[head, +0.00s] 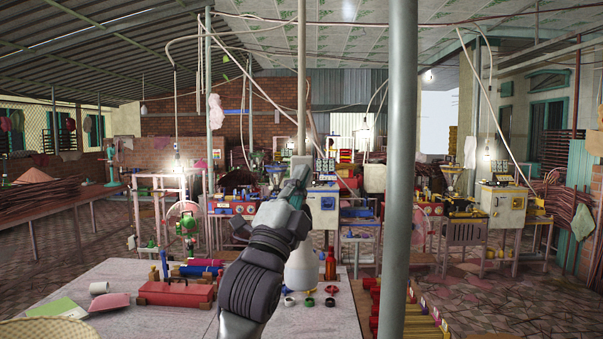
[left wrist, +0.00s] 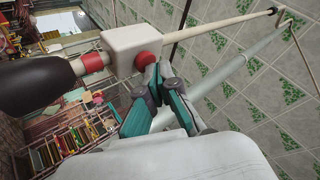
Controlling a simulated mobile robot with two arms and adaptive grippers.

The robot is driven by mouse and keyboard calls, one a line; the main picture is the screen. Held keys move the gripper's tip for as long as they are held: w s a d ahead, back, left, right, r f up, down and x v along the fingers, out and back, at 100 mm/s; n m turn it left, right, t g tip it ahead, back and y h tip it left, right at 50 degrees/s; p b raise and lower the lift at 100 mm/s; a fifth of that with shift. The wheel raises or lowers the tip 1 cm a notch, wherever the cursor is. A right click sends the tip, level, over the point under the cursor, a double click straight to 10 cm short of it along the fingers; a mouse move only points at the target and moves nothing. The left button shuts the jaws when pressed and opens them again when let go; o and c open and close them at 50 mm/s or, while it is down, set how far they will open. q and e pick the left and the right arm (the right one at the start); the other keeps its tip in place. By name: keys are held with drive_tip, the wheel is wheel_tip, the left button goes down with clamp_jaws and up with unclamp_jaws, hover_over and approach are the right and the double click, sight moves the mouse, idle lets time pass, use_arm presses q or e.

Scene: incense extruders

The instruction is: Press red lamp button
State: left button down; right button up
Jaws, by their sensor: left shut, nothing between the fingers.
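The red lamp button (left wrist: 147,60) is a round knob on the side of a white box (left wrist: 132,46) in the left wrist view. A dark bulb-shaped part (left wrist: 38,86) joins the box through a red ring. My left gripper (left wrist: 158,72) is shut and empty, its teal fingertips right beside the button. I cannot tell whether they touch it. In the head view my left gripper (head: 299,172) points up and away, in front of a pale box (head: 301,160) below a hanging pole. The button is not visible there. My right gripper is not in view.
A grey post (head: 400,150) stands just right of my left arm. Below is a table (head: 120,268) with a red box (head: 176,293), a red bottle (head: 330,264), a white bottle-like shape (head: 301,268) and small coloured rings. Machines stand on benches behind.

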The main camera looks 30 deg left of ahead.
use_arm(q)
drive_tip(key=shift+w+a, duration=0.15)
idle(0.4)
drive_tip(key=shift+s+d, duration=0.2)
drive_tip(key=shift+s, duration=0.1)
drive_tip(key=s+d+p, duration=0.1)
drive_tip(key=s+d, duration=0.2)
drive_tip(key=s, duration=0.2)
idle(0.5)
idle(0.3)
